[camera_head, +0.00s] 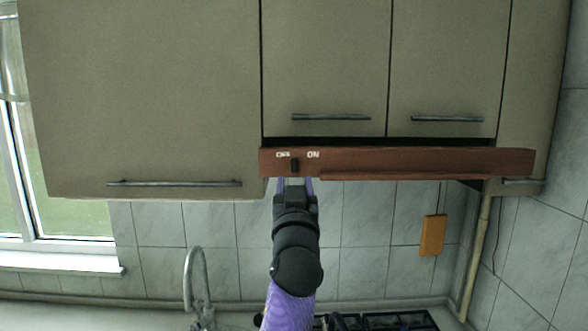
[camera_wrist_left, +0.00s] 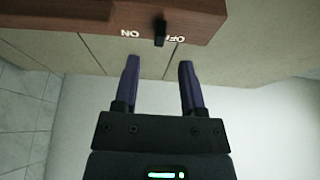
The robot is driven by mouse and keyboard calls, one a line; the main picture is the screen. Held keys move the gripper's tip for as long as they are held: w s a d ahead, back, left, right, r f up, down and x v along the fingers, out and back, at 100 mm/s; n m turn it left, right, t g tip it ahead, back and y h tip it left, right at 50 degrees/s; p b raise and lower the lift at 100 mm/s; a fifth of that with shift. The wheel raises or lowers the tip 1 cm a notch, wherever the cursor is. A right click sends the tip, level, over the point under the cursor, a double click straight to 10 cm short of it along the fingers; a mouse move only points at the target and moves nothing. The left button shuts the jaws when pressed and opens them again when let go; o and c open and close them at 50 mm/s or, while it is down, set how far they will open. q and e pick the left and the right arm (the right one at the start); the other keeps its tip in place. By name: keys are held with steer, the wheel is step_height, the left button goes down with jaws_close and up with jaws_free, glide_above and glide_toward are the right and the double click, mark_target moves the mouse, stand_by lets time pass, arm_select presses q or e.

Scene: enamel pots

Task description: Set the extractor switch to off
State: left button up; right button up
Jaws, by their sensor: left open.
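The extractor (camera_head: 420,163) is a reddish-brown hood panel under the upper cabinets. Its small black switch (camera_head: 295,165) sits near the panel's left end, between the white OFF label (camera_head: 283,154) and ON label (camera_head: 313,154). In the left wrist view the switch (camera_wrist_left: 159,33) appears upside down and close beside the OFF lettering, partly overlapping it. My left gripper (camera_head: 295,182) is open and empty just below the panel. Its two purple fingers (camera_wrist_left: 159,63) point toward the switch, one on each side of its line, apart from it. My right gripper is out of view.
Beige cabinets (camera_head: 140,90) with bar handles flank and top the panel. An orange board (camera_head: 432,235) hangs on the tiled wall at right. A tap (camera_head: 195,280) and a dark hob (camera_head: 390,320) are below. A window (camera_head: 50,170) is at left.

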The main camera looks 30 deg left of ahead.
mark_target(294, 167)
arm_select(q)
steer(key=x, duration=0.5)
steer(key=shift+f+p, duration=0.1)
steer(key=shift+p, duration=0.25)
jaws_close()
stand_by(1.0)
